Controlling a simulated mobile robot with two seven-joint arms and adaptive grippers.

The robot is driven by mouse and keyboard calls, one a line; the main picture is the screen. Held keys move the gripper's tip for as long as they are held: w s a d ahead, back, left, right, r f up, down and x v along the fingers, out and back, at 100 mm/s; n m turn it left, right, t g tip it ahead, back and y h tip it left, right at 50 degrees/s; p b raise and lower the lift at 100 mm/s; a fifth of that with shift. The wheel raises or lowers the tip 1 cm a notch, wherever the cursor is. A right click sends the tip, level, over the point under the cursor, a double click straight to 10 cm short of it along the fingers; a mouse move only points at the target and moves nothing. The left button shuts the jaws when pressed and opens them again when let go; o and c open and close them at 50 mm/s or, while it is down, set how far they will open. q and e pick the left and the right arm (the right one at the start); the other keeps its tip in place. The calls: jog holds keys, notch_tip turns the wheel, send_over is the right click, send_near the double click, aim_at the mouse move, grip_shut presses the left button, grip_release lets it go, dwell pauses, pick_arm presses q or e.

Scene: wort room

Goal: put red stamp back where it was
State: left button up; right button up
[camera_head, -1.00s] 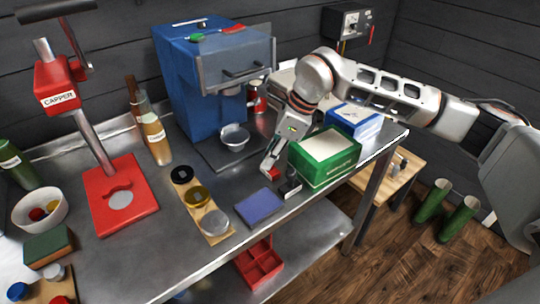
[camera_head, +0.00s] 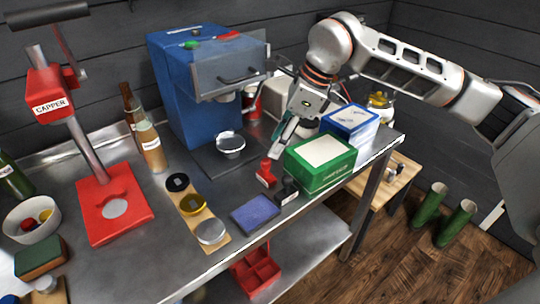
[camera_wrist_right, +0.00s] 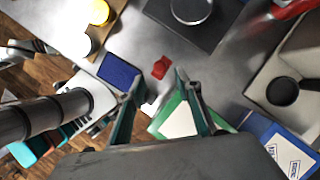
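The red stamp (camera_head: 266,173) stands upright on the metal bench, left of the green box (camera_head: 320,165) and next to a dark stamp (camera_head: 288,191). A blue-purple pad (camera_head: 255,213) lies just in front of it. My right gripper (camera_head: 284,141) is above and slightly behind the red stamp, apart from it. In the right wrist view, its two fingers are spread and empty (camera_wrist_right: 160,80), with the red stamp (camera_wrist_right: 160,67) showing beyond the gap between the tips. My left gripper is not in view.
A blue machine (camera_head: 185,100) with a metal cup (camera_head: 230,143) stands behind. A blue-and-white box (camera_head: 350,122) is right of the green box. A wooden strip with round tins (camera_head: 192,204) and the red capper (camera_head: 112,205) are to the left. The bench's front edge is close.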

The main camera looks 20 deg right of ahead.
jog(key=shift+v, duration=2.05)
